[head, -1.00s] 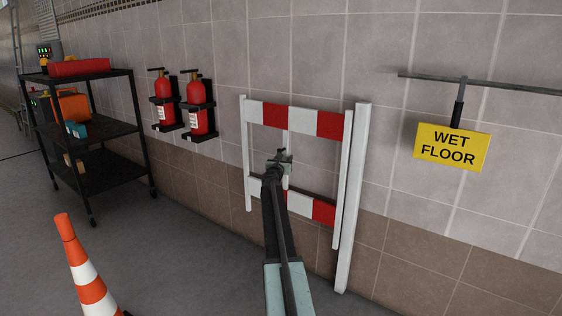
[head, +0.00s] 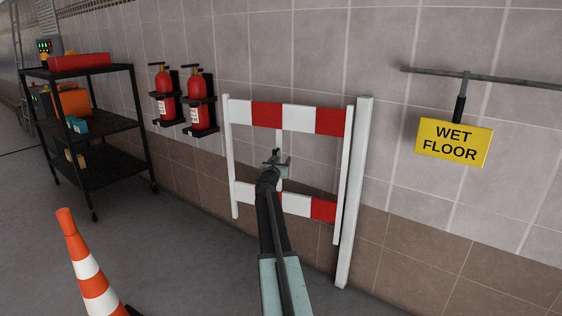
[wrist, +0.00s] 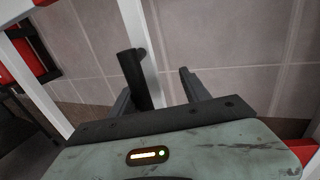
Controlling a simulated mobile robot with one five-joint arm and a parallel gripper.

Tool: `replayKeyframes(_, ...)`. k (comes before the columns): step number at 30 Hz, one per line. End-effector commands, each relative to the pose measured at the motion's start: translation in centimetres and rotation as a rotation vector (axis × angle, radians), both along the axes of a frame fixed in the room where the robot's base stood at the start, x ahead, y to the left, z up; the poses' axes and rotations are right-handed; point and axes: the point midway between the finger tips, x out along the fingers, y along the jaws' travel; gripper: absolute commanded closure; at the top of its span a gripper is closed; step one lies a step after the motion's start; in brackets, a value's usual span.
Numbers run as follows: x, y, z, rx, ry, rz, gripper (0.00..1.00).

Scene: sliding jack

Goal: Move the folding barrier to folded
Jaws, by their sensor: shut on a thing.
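The folding barrier (head: 267,115) has red and white striped rails at top and bottom and white uprights. Its right side stands beside a taller white post (head: 354,190) near the tiled wall, and its left side stands out from the wall. My gripper (head: 276,160) is at its middle upright, between the two rails. In the wrist view a black handle (wrist: 133,72) stands in front of a white upright (wrist: 135,40). My gripper (wrist: 158,92) is around this handle, which lies close to the left finger. In the head view my gripper hides the handle.
An orange and white cone (head: 88,270) stands at the lower left. A black shelf cart (head: 100,135) and two red fire extinguishers (head: 200,105) are along the wall at left. A yellow wet floor sign (head: 453,142) hangs at right.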

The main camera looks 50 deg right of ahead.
Motion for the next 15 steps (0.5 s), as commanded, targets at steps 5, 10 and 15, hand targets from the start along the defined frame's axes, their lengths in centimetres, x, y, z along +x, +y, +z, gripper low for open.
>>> replayKeyframes(5, -1.0, 1.1, 0.0, 0.000, 0.001, -0.010, 0.61)
replayKeyframes(10, -1.4, 2.4, 0.0, 0.000, 0.001, -0.008, 0.61)
replayKeyframes(15, -1.8, 3.8, 0.0, 0.000, 0.000, -0.006, 0.61)
